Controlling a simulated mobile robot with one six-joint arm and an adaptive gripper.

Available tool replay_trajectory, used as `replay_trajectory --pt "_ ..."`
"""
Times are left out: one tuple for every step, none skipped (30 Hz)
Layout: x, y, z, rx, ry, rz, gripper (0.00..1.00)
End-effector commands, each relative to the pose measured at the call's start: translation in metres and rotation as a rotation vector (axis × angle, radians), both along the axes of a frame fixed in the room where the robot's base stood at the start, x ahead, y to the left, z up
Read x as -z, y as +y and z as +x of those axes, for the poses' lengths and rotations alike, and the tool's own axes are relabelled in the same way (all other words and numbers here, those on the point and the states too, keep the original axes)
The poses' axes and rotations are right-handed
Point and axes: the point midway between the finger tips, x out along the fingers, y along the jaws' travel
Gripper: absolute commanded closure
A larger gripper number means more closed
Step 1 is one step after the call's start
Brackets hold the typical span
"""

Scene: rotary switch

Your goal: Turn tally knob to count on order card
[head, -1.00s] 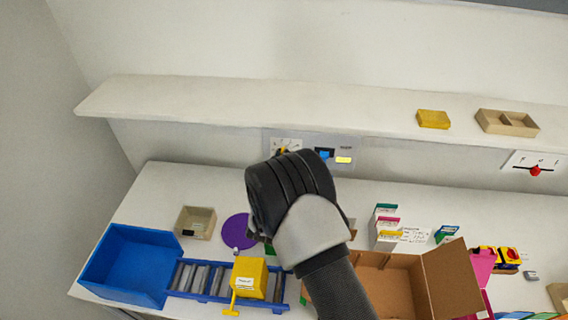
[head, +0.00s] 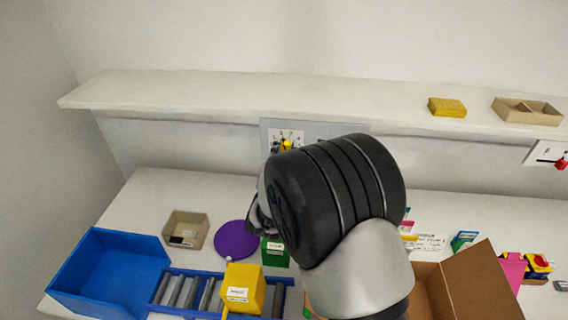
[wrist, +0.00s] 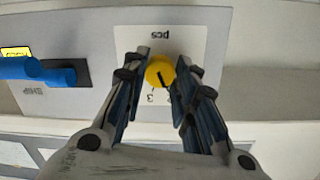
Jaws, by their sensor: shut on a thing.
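The yellow tally knob (wrist: 160,72) is on a white dial plate (wrist: 170,40) marked "pcs", upside down in the wrist view. A black pointer line crosses it. A "3" shows beside it; other numbers are hidden by my fingers. My gripper (wrist: 163,64) is shut on the knob, one finger on each side. In the head view the knob (head: 287,145) shows just past my black wrist, with small numbers above it. The order card (head: 426,242) stands on the table to the right; its handwriting is too small to read.
A blue lever (wrist: 40,70) sits beside the dial on the same grey panel. A shelf (head: 250,95) runs above. Below are a blue bin (head: 105,275), a yellow box (head: 243,286), a purple disc (head: 237,240) and an open carton (head: 470,285).

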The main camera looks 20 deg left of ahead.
Motion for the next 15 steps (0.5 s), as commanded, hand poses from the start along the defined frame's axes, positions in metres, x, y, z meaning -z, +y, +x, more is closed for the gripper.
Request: replay_trajectory --pt "0.0047 -0.0003 0.0003 0.000 0.007 0.046 0.98" --pt "0.0043 -0.0004 0.0003 0.000 0.014 0.074 0.98" --pt "0.0050 -0.0005 0.0003 0.000 0.024 0.111 0.98" --pt "0.0046 -0.0006 0.0003 0.000 0.030 0.138 0.98" --pt "0.0046 -0.0007 0.0004 0.000 0.036 0.166 0.98" --pt "0.0048 -0.0008 0.0005 0.000 0.045 0.202 0.98" --pt "0.0045 -0.0009 0.0005 0.000 0.051 0.230 0.98" --pt "0.0047 -0.0010 0.0006 0.000 0.057 0.257 0.98" --pt "0.0045 -0.0011 0.0007 0.000 0.067 0.292 0.98" --pt "0.0045 -0.0011 0.0007 0.000 0.072 0.316 0.98" --pt "0.0045 -0.0013 0.0007 0.001 0.078 0.341 0.98" --pt "0.0041 -0.0013 0.0006 0.000 0.086 0.373 0.98" --pt "0.0042 -0.0013 0.0006 0.000 0.092 0.395 0.98" --pt "0.0042 -0.0014 0.0006 0.000 0.097 0.418 0.98" --pt "0.0037 -0.0013 0.0007 0.000 0.104 0.446 0.98"
